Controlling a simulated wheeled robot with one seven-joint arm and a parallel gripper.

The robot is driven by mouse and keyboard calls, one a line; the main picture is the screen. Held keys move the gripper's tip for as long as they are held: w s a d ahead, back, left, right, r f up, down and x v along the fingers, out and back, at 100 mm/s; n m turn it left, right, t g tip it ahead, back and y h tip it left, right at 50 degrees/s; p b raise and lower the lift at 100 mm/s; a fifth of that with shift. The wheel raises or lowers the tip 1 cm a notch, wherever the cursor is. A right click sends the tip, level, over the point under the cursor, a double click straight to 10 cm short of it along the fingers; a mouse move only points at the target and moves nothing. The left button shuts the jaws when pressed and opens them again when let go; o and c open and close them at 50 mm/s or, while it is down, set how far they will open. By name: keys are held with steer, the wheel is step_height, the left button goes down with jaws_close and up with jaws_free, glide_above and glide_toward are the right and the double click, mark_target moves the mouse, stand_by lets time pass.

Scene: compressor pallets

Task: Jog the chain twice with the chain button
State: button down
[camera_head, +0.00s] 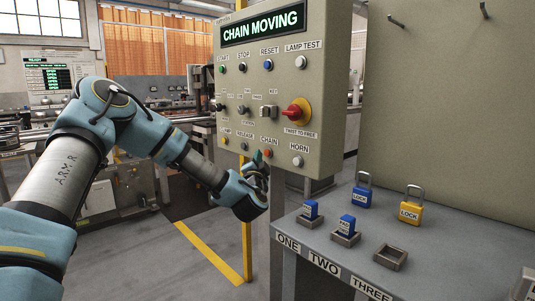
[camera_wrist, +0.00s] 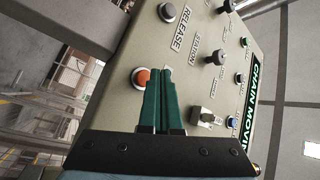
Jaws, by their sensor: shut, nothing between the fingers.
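The chain button (camera_wrist: 141,76) is a round orange-red button in the bottom row of the grey control panel (camera_head: 328,110). In the head view the chain button (camera_head: 269,153) shows just right of my fingertips. My gripper (camera_head: 258,156) is shut and empty, with its green fingers pointing at the panel. In the wrist view the fingertips of my gripper (camera_wrist: 160,70) overlap the button's edge. I cannot tell whether they touch it or how deep it is pressed. The panel's display (camera_head: 263,24) reads CHAIN MOVING.
The release button (camera_head: 244,146) and horn button (camera_head: 298,161) flank the chain button. A red twist knob (camera_head: 296,111) on a yellow plate sits above. A grey shelf (camera_head: 330,238) at lower right holds blue and yellow padlocks and square sockets. A yellow post (camera_head: 246,235) stands below the panel.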

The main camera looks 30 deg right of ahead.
steer(key=s+a, duration=0.1)
steer(key=a, duration=0.5)
stand_by(0.5)
stand_by(0.7)
